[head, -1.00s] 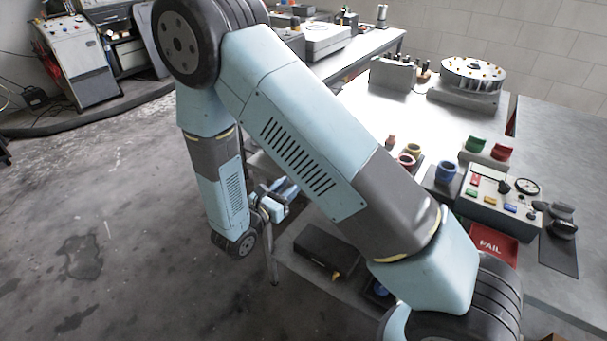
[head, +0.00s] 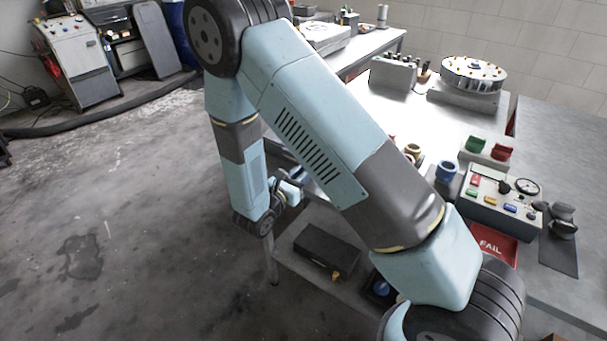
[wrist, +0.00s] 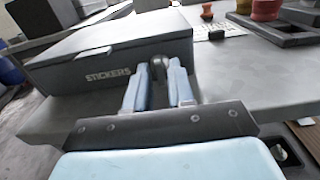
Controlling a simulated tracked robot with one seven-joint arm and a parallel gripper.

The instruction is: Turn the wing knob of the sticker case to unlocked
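The grey sticker case (wrist: 110,45), lettered STICKERS on its front, sits on the bench in the wrist view. Its small dark wing knob (wrist: 158,66) is at the right end of the front. My gripper (wrist: 159,68) points at it with two pale blue fingers apart, one on each side of the knob. I cannot tell whether either finger touches it, and the wing's angle is unclear. In the head view my gripper (head: 293,185) is at the bench's left edge, small and partly hidden. My arm hides the sticker case there.
A dark tray with coloured cups (wrist: 266,12) is at the right in the wrist view. In the head view a control box (head: 495,200) and a red FAIL tray (head: 490,243) stand on the bench to the right. A black box (head: 325,250) lies on a lower shelf.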

